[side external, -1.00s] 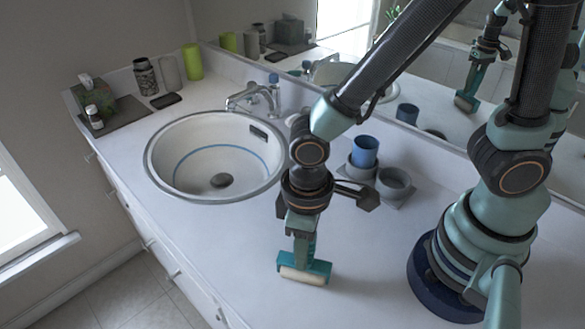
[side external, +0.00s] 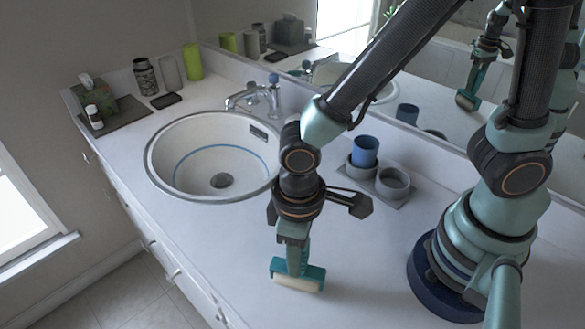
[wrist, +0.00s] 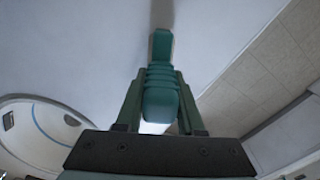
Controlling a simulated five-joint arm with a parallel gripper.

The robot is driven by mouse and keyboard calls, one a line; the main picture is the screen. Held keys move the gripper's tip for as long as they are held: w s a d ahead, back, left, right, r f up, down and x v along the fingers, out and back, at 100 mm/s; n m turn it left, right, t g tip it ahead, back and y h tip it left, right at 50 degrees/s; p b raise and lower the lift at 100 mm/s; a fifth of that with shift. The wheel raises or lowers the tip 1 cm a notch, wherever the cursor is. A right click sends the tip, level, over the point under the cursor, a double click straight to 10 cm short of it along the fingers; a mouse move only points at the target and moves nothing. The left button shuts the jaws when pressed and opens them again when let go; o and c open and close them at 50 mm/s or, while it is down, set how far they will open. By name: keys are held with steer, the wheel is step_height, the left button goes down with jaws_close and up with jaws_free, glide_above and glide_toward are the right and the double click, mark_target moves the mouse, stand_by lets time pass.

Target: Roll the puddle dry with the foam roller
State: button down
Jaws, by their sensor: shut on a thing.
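The foam roller (side external: 298,285) has a teal frame and handle and a pale cream roll. It is upright, with its roll at the counter surface right of and in front of the basin; firm contact is hard to tell. My gripper (side external: 294,238) is shut on its handle from above. In the wrist view, the green ribbed handle (wrist: 160,85) sits between the two fingers of my gripper (wrist: 160,108). I cannot make out the puddle on the pale counter (side external: 370,270) in either view.
A round sink basin (side external: 190,185) with a chrome tap (side external: 255,95) lies left of my gripper. A blue cup (side external: 365,150) and a grey cup (side external: 392,182) stand behind it. The counter's front edge is close on the left. Jars and a tissue box (side external: 93,92) stand far back.

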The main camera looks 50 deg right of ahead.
steer(key=shift+a+r, duration=0.1)
steer(key=shift+a, duration=0.5)
steer(key=shift+w, duration=0.1)
steer(key=shift+w, duration=0.5)
stand_by(0.6)
steer(key=shift+w, duration=0.55)
steer(key=shift+d, duration=0.15)
steer(key=shift+d, duration=0.45)
